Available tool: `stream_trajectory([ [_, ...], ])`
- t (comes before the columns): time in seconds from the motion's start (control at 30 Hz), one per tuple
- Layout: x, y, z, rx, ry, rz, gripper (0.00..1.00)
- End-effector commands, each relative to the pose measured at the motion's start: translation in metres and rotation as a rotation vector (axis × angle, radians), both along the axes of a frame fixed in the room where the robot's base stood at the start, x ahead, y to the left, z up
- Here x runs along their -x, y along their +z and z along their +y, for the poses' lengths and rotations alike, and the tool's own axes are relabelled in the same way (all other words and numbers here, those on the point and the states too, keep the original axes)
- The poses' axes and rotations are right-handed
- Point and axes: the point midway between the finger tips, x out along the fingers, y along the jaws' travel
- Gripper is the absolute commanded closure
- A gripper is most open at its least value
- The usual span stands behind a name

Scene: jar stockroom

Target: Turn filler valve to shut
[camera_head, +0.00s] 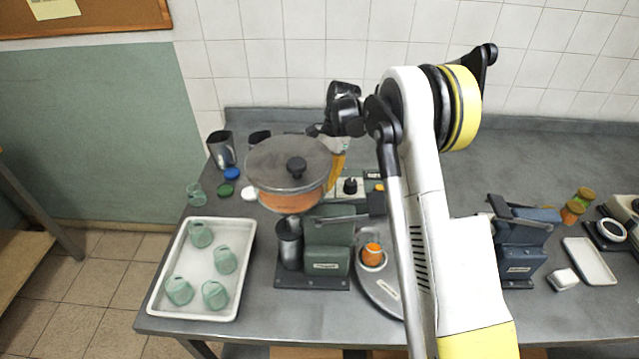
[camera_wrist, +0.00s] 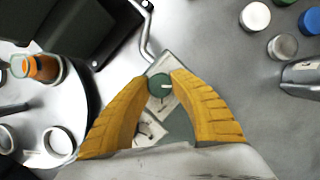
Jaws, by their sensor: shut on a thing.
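The filler valve shows in the wrist view as a round green knob (camera_wrist: 158,90) with a white pointer mark, on a pale plate. My gripper (camera_wrist: 162,79) has its two yellow fingers closed on the knob from both sides. In the head view a yellow finger of my gripper (camera_head: 338,168) shows just right of the filler's lidded hopper (camera_head: 288,165), which holds something orange. The knob held by the fingers is hidden in the head view. The green filler body (camera_head: 327,245) stands in front of the hopper.
A control box (camera_head: 350,187) with a black knob stands right of the hopper. An orange-filled jar (camera_head: 372,252) sits on a round grey plate. A white tray (camera_head: 240,275) holds several pale green jars. A blue machine (camera_head: 527,240) stands right; bare bench lies behind it.

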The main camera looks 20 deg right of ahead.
Motion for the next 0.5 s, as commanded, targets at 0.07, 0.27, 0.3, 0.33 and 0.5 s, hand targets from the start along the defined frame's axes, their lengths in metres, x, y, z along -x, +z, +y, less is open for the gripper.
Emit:
stream_trajectory([
  [0.07,0.0007,-0.0008,0.0006,0.000,0.022,0.002,1.00],
  [0.27,0.0007,-0.0009,0.0003,0.001,0.051,0.001,1.00],
  [0.3,0.0008,-0.0009,0.0002,0.001,0.053,0.002,1.00],
  [0.33,0.0008,-0.0009,0.0002,0.001,0.054,0.001,1.00],
  [0.5,0.0008,-0.0009,0.0002,0.001,0.055,0.001,1.00],
])
